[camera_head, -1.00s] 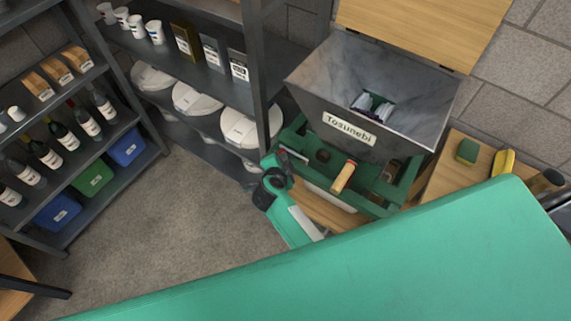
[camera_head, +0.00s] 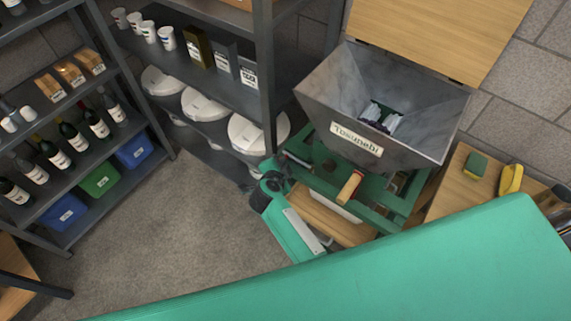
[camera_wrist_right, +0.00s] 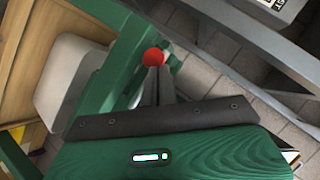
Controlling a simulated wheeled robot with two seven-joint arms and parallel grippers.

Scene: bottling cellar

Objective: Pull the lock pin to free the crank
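The lock pin's red round knob (camera_wrist_right: 153,57) is at the fingertips of my right gripper (camera_wrist_right: 156,72) in the right wrist view. The two fingers are close together and look shut on the knob; its stem is hidden. In the head view my right gripper (camera_head: 272,174) is at the left side of the green crusher frame (camera_head: 322,183), and the knob cannot be made out. A wooden handle with a red end (camera_head: 349,187), apparently the crank's, points forward from the frame. My left gripper does not show.
A grey hopper labelled "Tosunebi" (camera_head: 322,98) tops the frame. Shelving (camera_head: 268,90) with white-lidded tubs stands behind left. A wooden table (camera_head: 452,195) at right bears a sponge (camera_head: 475,166) and a yellow object (camera_head: 510,179). Floor at left is clear.

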